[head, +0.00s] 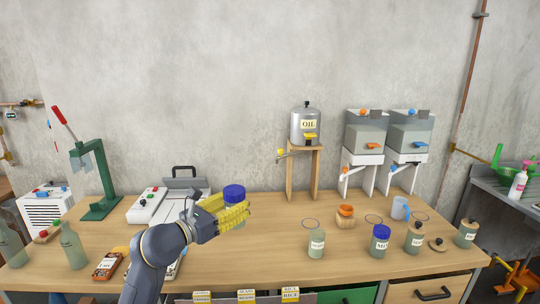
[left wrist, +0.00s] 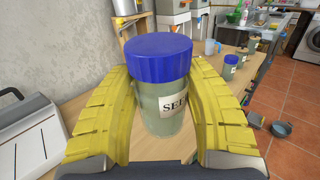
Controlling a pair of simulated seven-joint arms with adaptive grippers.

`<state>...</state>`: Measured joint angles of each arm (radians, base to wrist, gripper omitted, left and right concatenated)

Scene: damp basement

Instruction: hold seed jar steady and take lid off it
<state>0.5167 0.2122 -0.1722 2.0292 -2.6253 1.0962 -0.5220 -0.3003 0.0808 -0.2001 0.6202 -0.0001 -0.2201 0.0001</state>
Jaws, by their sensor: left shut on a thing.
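In the head view the blue lid (head: 234,192) shows on top of the jar, above the fingers, over the left-middle of the table. The fingers cover most of the jar in the head view. My right gripper is not in view.
On the wooden table (head: 270,250), several labelled jars stand to the right, one with a blue lid (head: 381,231). An oil dispenser (head: 306,125) stands on a wooden stand behind. A green press (head: 93,180) and glass bottles are at left. The table's middle is mostly clear.

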